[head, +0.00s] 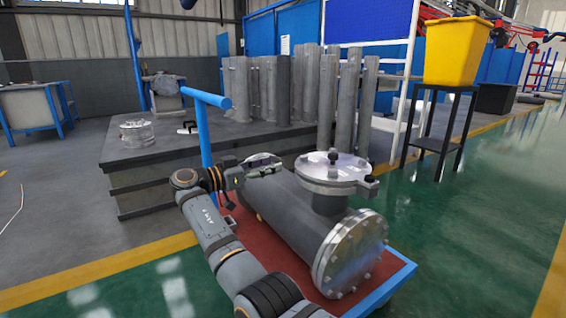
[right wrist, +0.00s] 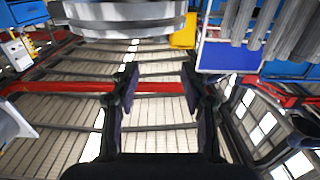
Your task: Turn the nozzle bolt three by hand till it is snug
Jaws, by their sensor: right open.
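The flanged shell (head: 290,212) is a grey horizontal cylinder with a large bolted end flange (head: 350,258). Its upright nozzle has a round silvery flange (head: 313,172) on top, with a dark bolt or knob (head: 333,155) standing on it. I cannot tell which bolt is number three. My right gripper (head: 268,168) is left of this flange, in front of a second, partly hidden round flange (head: 256,157). In the right wrist view the right gripper (right wrist: 160,80) is open with nothing between its fingers. A grey flange rim (right wrist: 125,20) crosses the top there. My left gripper is not in view.
The shell lies on a red-topped, blue-edged stand (head: 385,285). A blue T-shaped post (head: 206,130) rises close to the right gripper. Behind is a dark bench (head: 150,165) with upright grey cylinders (head: 270,88).

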